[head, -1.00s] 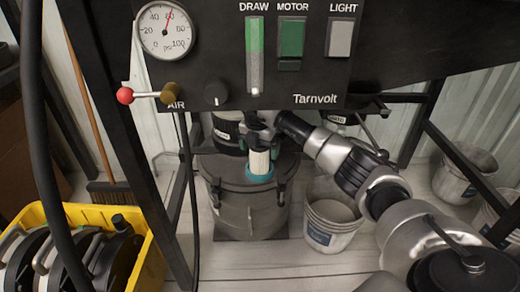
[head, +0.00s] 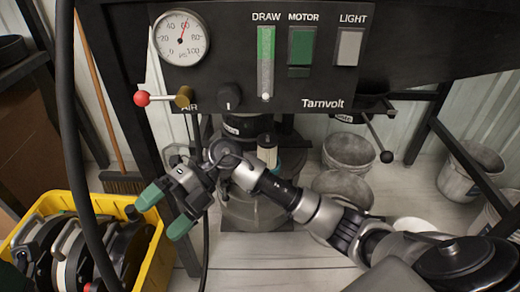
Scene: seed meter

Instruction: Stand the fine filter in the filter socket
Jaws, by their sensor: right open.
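The fine filter (head: 267,152), a pale cylinder with a dark top, stands upright on the drum below the control panel. A bit of the teal socket ring shows at its foot. My right wrist hides most of the ring, so how deep the filter sits cannot be told. My right gripper (head: 165,211) has green fingertips spread apart. It is open and empty, left of the filter and clear of it, above the floor near the yellow crate. My left gripper is not in view.
The black panel (head: 325,88) with gauge and switches overhangs the drum. A red-knobbed lever (head: 141,98) sticks out at its left. A yellow crate (head: 163,252) of black reels stands at lower left. A hanging black cable and several buckets are nearby.

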